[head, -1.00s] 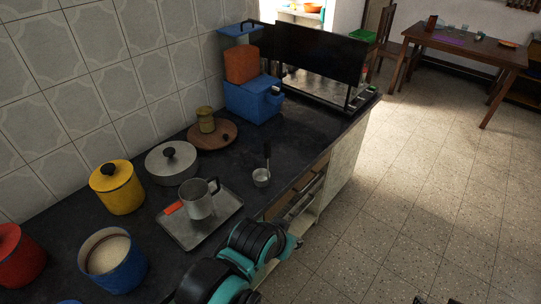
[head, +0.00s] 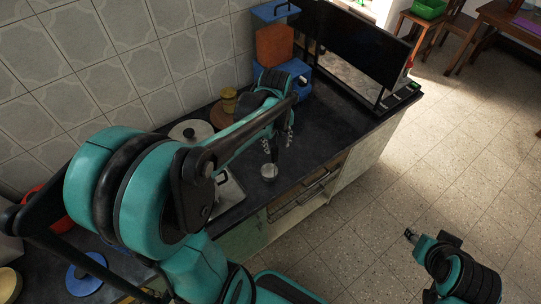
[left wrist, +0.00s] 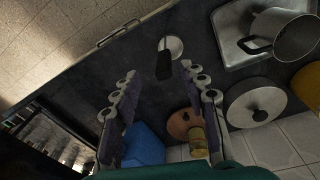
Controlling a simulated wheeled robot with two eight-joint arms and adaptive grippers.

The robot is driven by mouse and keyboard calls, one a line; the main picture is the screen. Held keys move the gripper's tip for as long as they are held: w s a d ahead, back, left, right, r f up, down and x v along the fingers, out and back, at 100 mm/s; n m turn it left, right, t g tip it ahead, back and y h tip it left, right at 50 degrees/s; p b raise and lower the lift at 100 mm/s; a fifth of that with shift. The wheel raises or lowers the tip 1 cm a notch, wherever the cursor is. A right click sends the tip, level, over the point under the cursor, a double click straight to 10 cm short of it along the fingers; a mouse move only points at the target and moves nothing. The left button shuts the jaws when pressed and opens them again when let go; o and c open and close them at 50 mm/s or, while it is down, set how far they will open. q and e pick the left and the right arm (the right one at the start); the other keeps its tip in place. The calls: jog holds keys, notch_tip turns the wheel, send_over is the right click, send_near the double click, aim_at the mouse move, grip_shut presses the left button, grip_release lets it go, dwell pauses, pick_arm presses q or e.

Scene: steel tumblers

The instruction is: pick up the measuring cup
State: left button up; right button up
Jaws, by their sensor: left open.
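The measuring cup (head: 269,172) is a small steel cup with a dark upright handle, standing on the dark counter near its front edge. In the left wrist view, its steel bowl (left wrist: 175,46) and dark handle (left wrist: 163,66) show just beyond the fingertips. My left gripper (head: 278,146) is open above the cup, with its fingers spread either side of the handle; it also shows in the left wrist view (left wrist: 158,74). I see no contact. My right gripper (head: 412,236) is low over the floor at right, too small to read.
A steel tray (head: 229,193) lies left of the cup, partly behind my left arm; the left wrist view shows a steel mug (left wrist: 292,38) on it. A lidded pot (left wrist: 256,103), wooden board (left wrist: 179,123) and blue box (left wrist: 143,146) stand farther back. Counter around the cup is clear.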

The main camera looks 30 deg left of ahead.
aim_at(274, 152)
pick_arm(q)
jog(key=f, duration=0.2)
jog(key=a+f+n, duration=0.1)
jog(key=f, duration=0.1)
jog(key=w+f+n+g, duration=0.1)
jog(key=f, duration=0.1)
jog(key=shift+w+a, duration=0.1)
jog(key=shift+a, duration=0.25)
jog(key=shift+f, duration=0.65)
grip_shut()
pick_arm(e)
jog(key=shift+r, duration=0.65)
